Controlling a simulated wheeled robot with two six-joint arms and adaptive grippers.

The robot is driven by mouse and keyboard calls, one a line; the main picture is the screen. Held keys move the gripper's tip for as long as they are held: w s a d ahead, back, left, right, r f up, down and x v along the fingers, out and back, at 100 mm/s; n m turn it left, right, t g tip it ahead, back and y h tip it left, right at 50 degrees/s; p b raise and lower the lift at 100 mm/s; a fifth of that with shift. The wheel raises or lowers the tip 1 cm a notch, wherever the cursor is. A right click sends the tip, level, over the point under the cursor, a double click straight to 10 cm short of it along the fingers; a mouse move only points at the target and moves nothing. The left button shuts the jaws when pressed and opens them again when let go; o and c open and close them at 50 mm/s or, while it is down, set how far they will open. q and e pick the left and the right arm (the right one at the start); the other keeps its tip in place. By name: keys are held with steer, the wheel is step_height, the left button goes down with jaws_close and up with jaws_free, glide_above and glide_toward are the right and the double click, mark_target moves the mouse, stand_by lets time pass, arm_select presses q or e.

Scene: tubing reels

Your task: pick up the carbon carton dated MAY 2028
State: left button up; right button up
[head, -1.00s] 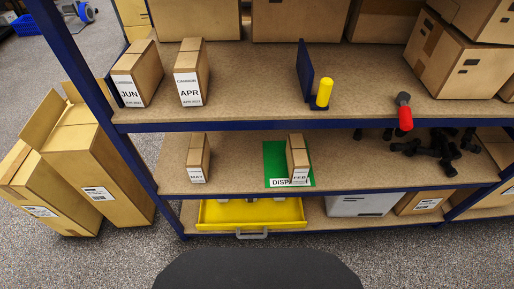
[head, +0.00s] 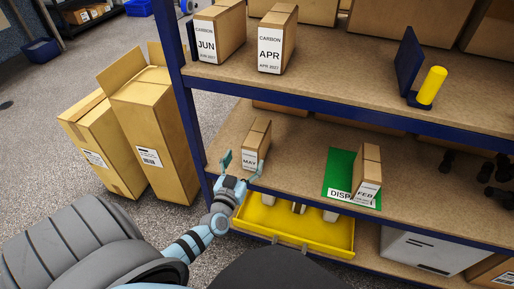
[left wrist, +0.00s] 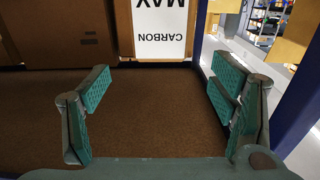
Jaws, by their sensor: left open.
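The small brown carton labelled MAY (head: 257,138) stands upright on the lower shelf near its left post. Its year is too small to read in the head view. In the left wrist view its white label (left wrist: 160,30) appears upside down, reading CARBON and MAY, with the year cut off by the frame. My left gripper (head: 242,166) is open and empty in front of the carton. In the left wrist view its spread fingers (left wrist: 158,92) have the carton beyond them, centred between, with bare shelf board in the gap. My right gripper is not in view.
Cartons JUN (head: 218,32) and APR (head: 275,40) stand on the upper shelf (head: 330,75). A FEB carton (head: 368,165) stands on a green mat (head: 338,170) right of MAY. A yellow drawer (head: 290,233) protrudes below. A blue post (head: 186,100) rises left of MAY.

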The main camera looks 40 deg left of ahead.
mark_target(255, 136)
arm_select(q)
steer(key=b+x, duration=0.3)
steer(key=x, duration=0.5)
steer(key=shift+w+a, duration=0.15)
steer(key=shift+w, duration=0.05)
steer(key=b+x, duration=0.1)
steer(key=x, duration=0.1)
steer(key=shift+w+a+r, duration=0.1)
steer(key=shift+w+a, duration=0.05)
steer(key=shift+w, duration=0.35)
steer(key=shift+r, duration=0.1)
steer(key=c, duration=1.8)
steer(key=shift+c, duration=0.3)
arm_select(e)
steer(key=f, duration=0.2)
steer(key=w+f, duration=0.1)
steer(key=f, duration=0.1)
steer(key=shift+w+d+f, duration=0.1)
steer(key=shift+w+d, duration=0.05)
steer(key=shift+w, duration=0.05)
